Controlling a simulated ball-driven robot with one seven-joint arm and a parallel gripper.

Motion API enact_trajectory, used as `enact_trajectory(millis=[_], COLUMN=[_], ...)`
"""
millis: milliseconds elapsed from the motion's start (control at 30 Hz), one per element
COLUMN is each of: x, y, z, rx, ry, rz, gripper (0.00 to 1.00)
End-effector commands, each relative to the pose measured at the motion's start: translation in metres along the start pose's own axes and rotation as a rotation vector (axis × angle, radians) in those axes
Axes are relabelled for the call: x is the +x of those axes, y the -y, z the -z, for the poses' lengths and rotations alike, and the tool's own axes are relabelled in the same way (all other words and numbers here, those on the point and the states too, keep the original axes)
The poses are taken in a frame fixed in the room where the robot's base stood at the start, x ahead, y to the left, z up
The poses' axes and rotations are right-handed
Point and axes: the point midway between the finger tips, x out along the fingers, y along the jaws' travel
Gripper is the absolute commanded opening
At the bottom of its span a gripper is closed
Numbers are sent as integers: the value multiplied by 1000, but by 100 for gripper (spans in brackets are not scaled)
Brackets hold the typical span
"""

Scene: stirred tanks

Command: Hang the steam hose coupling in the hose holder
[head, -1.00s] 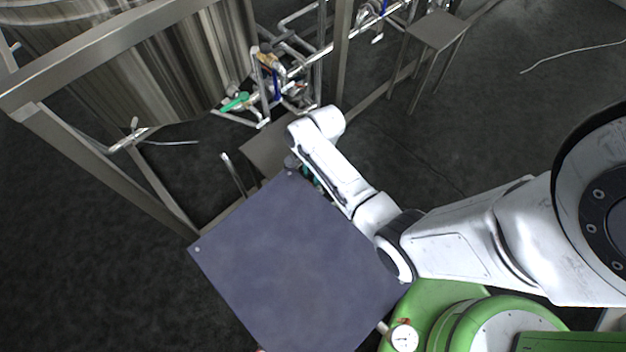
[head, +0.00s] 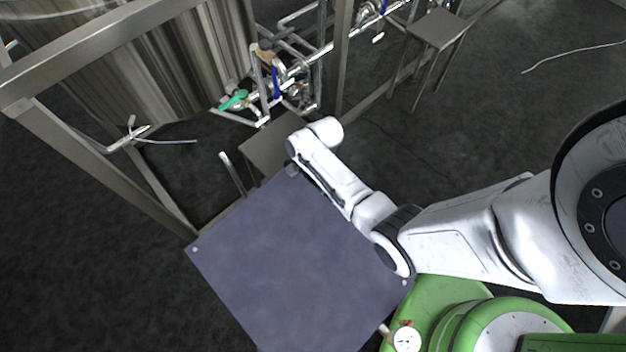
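My white arm (head: 335,183) reaches from the right to the far edge of a blue-grey square panel (head: 295,265). Its wrist end drops behind that panel, so my gripper and anything in it are hidden. I cannot make out the steam hose coupling or the hose holder in the head view. A gauge with a white dial (head: 406,340) shows at the panel's lower right edge.
A large steel tank (head: 170,60) stands at the upper left behind a metal frame (head: 100,165). Pipes with a green-handled valve (head: 235,100) are beside it. A small metal platform (head: 268,150) lies beyond my wrist.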

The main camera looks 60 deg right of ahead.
Motion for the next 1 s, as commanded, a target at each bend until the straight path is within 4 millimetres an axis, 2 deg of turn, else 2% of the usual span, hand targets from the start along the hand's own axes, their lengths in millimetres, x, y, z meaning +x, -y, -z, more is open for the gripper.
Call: enact_trajectory(millis=[33, 133, 467, 567, 800, 1000], x=[0, 0, -7, -21, -70, -104], y=[0, 0, 0, 0, 0, 0], z=[0, 0, -1, -1, -1, -1], rx=[0, 0, 0, 0, -1, -1], ry=[0, 0, 0, 0, 0, 0], rz=[0, -1, 0, 2, 2, 1], gripper=[53, 61, 61, 61, 61, 61])
